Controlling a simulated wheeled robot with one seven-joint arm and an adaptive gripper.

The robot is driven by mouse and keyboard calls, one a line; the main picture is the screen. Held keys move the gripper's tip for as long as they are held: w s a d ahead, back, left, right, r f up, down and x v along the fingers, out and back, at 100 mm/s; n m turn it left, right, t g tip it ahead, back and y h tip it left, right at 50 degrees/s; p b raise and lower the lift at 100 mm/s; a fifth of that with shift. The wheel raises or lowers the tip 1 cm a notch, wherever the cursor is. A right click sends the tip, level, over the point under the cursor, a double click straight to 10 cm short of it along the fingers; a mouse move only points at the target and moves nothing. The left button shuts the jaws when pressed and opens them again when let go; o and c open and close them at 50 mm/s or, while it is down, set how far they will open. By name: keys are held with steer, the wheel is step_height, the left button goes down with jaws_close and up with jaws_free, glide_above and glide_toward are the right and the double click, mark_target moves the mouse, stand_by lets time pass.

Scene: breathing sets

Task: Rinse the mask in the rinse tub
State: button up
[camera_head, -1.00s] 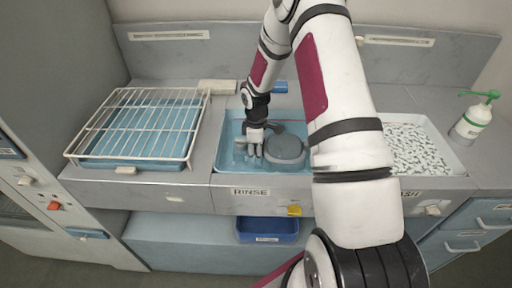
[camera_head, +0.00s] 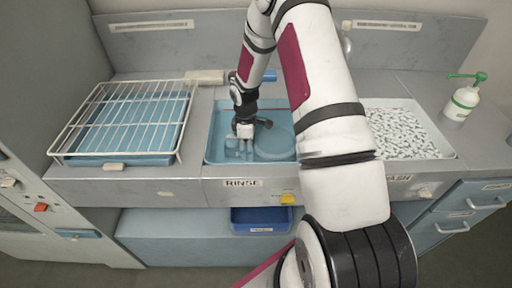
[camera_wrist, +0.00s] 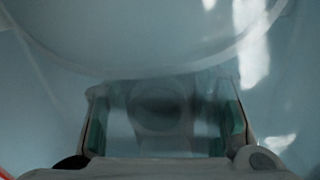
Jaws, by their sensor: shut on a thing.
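The rinse tub (camera_head: 224,112) is a blue basin of water behind the RINSE label. The mask (camera_head: 272,143) shows in the tub as a rounded shape tinted blue, seemingly under the water. My gripper (camera_head: 244,148) points down into the tub at the mask's left, its fingertips blurred by water. In the wrist view, my gripper (camera_wrist: 165,118) has a finger at each side, shut on a pale part with a round opening. The mask's broad curved body (camera_wrist: 160,35) fills the top of that view. My forearm hides the tub's right end.
A white wire rack (camera_head: 125,110) over a blue tray stands at left. A tub of speckled white foam (camera_head: 405,132) lies right, behind my arm. A green-topped bottle (camera_head: 462,102) stands far right. A dark blue bin (camera_head: 262,220) sits below.

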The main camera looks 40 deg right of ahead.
steer(key=shift+s+a+p, duration=0.5)
steer(key=shift+s, duration=0.25)
steer(key=shift+s+a+p, duration=0.45)
steer(key=shift+s+a, duration=0.05)
steer(key=shift+s, duration=0.2)
steer(key=shift+w+d+b, duration=0.55)
steer(key=shift+w+b, duration=0.05)
steer(key=shift+w, duration=0.3)
steer(key=shift+w+d+b, duration=0.75)
steer(key=shift+w, duration=0.3)
steer(key=shift+w+d+b, duration=0.7)
steer(key=shift+w, duration=0.35)
steer(key=shift+s, duration=0.1)
steer(key=shift+s+a+r+p, duration=0.15)
steer(key=shift+s+a+p, duration=0.55)
steer(key=shift+s, duration=0.25)
steer(key=shift+s+a+p, duration=0.6)
steer(key=shift+s+a, duration=0.05)
steer(key=shift+s, duration=0.35)
steer(key=shift+s+a+p, duration=0.6)
steer(key=shift+s+a, duration=0.05)
steer(key=shift+s, duration=0.3)
steer(key=shift+w, duration=0.1)
